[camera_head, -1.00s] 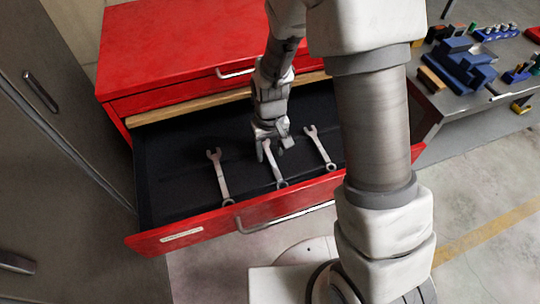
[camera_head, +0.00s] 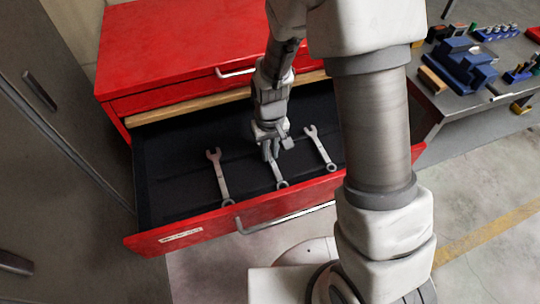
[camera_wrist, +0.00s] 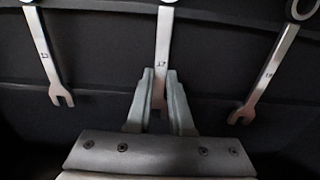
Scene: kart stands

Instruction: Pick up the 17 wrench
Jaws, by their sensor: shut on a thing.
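Three silver open-ended wrenches lie in the dark drawer. The middle one, the 17 wrench (camera_head: 279,176), shows a marking that reads like 17 in the wrist view (camera_wrist: 163,42). My gripper (camera_head: 271,156) is shut on it near its open-jaw end. In the wrist view, my gripper's two fingers (camera_wrist: 159,88) stand either side of its shaft and partly hide the open jaw. The ring end points toward the drawer front and is free. I cannot tell whether the wrench is lifted off the drawer floor.
A left wrench (camera_head: 219,176) and a right wrench (camera_head: 320,148) lie apart on either side. The open red drawer's front wall (camera_head: 185,236) and the red cabinet (camera_head: 175,50) bound the space. A workbench (camera_head: 455,100) with a blue vise stands at right.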

